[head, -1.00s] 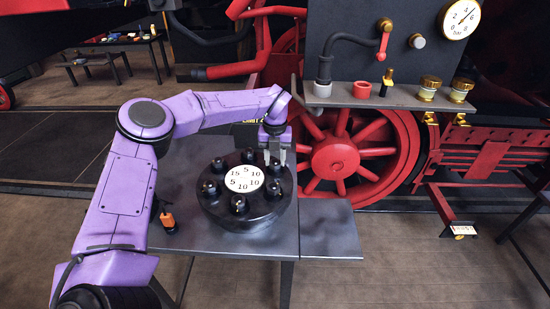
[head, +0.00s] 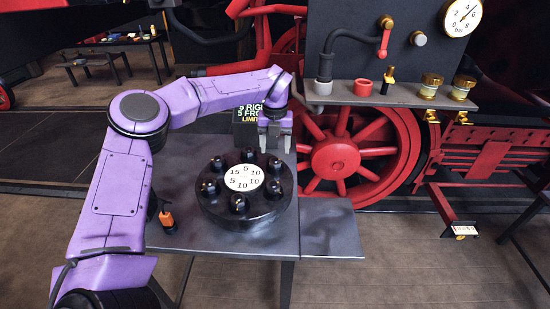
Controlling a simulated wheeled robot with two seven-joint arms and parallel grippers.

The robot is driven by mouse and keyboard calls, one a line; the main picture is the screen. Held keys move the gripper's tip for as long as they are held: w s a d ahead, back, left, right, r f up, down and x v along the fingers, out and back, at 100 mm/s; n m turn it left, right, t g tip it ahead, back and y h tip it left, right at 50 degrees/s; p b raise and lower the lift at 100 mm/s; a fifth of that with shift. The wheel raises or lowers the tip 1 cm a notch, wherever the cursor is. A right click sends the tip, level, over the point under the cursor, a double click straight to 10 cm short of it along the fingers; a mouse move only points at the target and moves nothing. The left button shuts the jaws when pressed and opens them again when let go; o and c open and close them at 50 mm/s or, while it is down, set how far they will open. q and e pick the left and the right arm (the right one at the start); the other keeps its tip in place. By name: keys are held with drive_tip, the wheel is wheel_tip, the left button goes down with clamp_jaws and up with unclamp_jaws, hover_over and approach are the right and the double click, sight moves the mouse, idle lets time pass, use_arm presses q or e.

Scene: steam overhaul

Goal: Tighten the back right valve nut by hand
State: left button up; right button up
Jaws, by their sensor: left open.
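The black round valve cover (head: 245,221) stands on the grey table, with a white number disc (head: 244,178) in its middle and several dark nuts around it. The back right nut (head: 275,166) sits on the rim of the cover. My left gripper (head: 275,150) is open and empty, fingers pointing down, above and slightly behind that nut and apart from it. I cannot tell from here how tight the nut is. My right gripper is not in view.
An orange-and-black tool (head: 167,219) is at the table's left. A shelf (head: 400,94) with fittings is at the upper right. The side plate (head: 331,230) is bare.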

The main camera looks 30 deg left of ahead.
sight(275, 159)
use_arm(q)
wheel_tip(275, 159, up, 6)
idle(0.6)
